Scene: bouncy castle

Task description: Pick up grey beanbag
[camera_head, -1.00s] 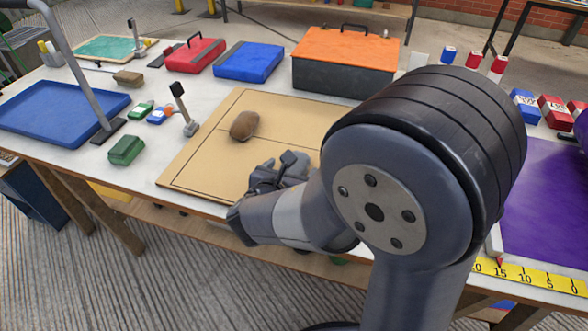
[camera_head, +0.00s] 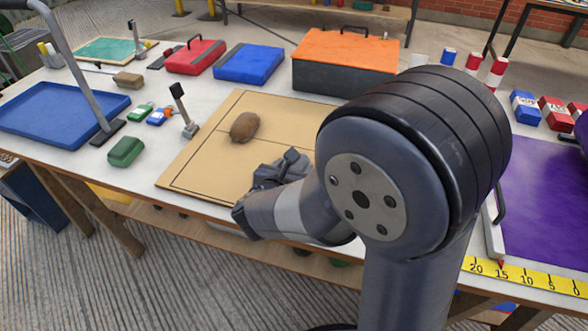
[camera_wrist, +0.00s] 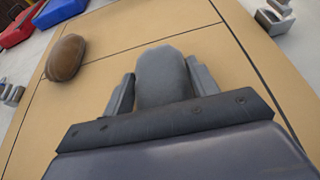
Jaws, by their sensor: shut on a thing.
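The grey beanbag (camera_wrist: 163,78) sits between the two fingers of my gripper (camera_wrist: 160,82) in the wrist view. My gripper is shut on it, with a finger against each side. Below it lies a tan board (camera_wrist: 105,85); I cannot tell whether the beanbag touches it. In the head view my gripper (camera_head: 282,170) is over the near right part of the board, and my arm hides most of the beanbag there.
A brown beanbag (camera_head: 244,127) lies on the board, left of my gripper. A small stand (camera_head: 184,112) and a green beanbag (camera_head: 126,151) are further left. A large orange-lidded box (camera_head: 345,65) stands behind. A purple mat (camera_head: 548,200) lies to the right.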

